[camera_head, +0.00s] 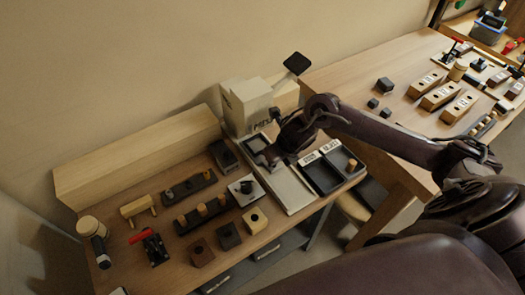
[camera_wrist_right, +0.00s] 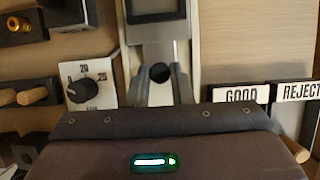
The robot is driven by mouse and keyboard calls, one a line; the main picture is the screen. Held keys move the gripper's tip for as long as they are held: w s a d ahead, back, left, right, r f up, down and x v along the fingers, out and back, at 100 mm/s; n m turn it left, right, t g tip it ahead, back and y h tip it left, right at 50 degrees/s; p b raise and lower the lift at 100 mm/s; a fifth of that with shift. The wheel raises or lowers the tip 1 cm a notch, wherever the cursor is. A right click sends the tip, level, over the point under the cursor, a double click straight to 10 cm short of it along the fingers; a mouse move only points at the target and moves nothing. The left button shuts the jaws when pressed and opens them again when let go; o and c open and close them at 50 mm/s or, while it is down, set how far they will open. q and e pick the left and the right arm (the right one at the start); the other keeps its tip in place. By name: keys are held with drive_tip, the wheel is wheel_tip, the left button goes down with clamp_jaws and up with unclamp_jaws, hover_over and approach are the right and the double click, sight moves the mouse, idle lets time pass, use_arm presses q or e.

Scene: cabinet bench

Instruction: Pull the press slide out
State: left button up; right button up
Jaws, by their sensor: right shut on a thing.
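The press (camera_head: 245,105) is a cream block machine standing at the back of the bench. Its pale slide track (camera_head: 292,193) runs from it toward the bench's front edge. My right gripper (camera_head: 277,157) reaches over the track from the right. In the right wrist view its two grey fingers (camera_wrist_right: 161,80) close around a round black knob (camera_wrist_right: 160,73) on the slide. The slide's dark square frame (camera_wrist_right: 153,12) lies just beyond the knob; it also shows in the head view (camera_head: 257,143), near the press. My left gripper is in neither view.
Black trays labelled GOOD and REJECT (camera_head: 332,170) sit right of the track. A dial plate (camera_head: 246,189) is close on its left. Several peg blocks and a red-handled clamp (camera_head: 152,246) stand further left. The track's front part is clear.

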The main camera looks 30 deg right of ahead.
drive_tip(key=shift+s+r+g+p, duration=0.15)
drive_tip(key=shift+s+g+p, duration=0.35)
drive_tip(key=shift+p, duration=0.5)
drive_tip(key=shift+s+d+g+p, duration=0.1)
drive_tip(key=shift+s+g+p, duration=0.2)
drive_tip(key=shift+s+p, duration=0.65)
drive_tip(key=shift+s+f+p, duration=0.2)
drive_tip(key=shift+s+p, duration=0.1)
drive_tip(key=shift+s, duration=0.1)
drive_tip(key=shift+s+r+g+p, duration=0.1)
drive_tip(key=shift+s+g+p, duration=0.35)
drive_tip(key=shift+p, duration=0.25)
drive_tip(key=shift+s+d+g+p, duration=0.15)
drive_tip(key=shift+s+g+p, duration=0.6)
drive_tip(key=shift+s+p, duration=0.4)
drive_tip(key=shift+s, duration=0.25)
